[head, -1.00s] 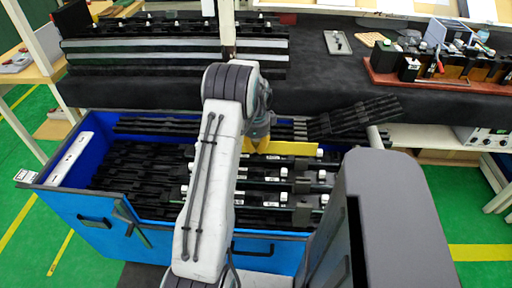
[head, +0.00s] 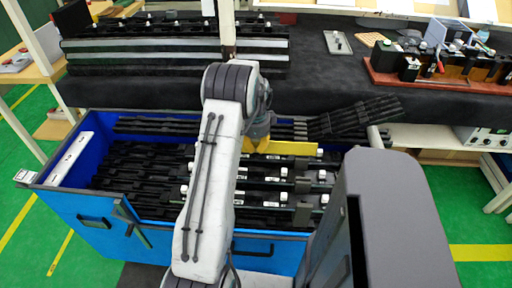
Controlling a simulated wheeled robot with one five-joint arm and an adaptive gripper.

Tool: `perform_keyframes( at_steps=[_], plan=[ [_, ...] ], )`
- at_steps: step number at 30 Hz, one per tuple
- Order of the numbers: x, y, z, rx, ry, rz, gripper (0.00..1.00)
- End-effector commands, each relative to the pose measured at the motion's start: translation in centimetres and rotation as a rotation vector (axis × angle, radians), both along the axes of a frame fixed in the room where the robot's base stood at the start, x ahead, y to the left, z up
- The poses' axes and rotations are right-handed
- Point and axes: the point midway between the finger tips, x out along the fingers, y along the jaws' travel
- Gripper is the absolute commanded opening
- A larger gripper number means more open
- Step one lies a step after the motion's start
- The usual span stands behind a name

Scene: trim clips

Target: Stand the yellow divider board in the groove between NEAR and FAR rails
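The yellow divider board (head: 292,148) shows as a short yellow strip inside the blue crate (head: 150,239), near its back, just right of my wrist. My gripper (head: 258,138) is at the board's left end, mostly hidden behind my arm, so I cannot see whether its fingers are shut on the board. Dark rails (head: 262,184) with white blocks run across the crate's right half in front of the board. I cannot tell which rail is NEAR or FAR, nor whether the board's lower edge sits in a groove.
Black trim strips (head: 130,165) fill the crate's left half. Loose black strips (head: 355,117) lean over its back right edge. A dark bench (head: 330,75) behind holds stacked trim (head: 170,50) and a reddish-brown tray (head: 430,80) with small items.

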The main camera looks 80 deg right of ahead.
Motion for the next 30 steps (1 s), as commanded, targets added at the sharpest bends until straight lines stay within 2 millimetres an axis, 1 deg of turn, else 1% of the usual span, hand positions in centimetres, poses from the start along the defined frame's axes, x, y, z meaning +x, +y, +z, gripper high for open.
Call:
perform_keyframes(
  at_steps=[17,30],
  plan=[
    [0.0,-0.01,-0.04,0.0,0.0,0.0,0.0],
    [0.01,-0.01,-0.9,0.0,0.0,0.0,0.0]
  ],
)
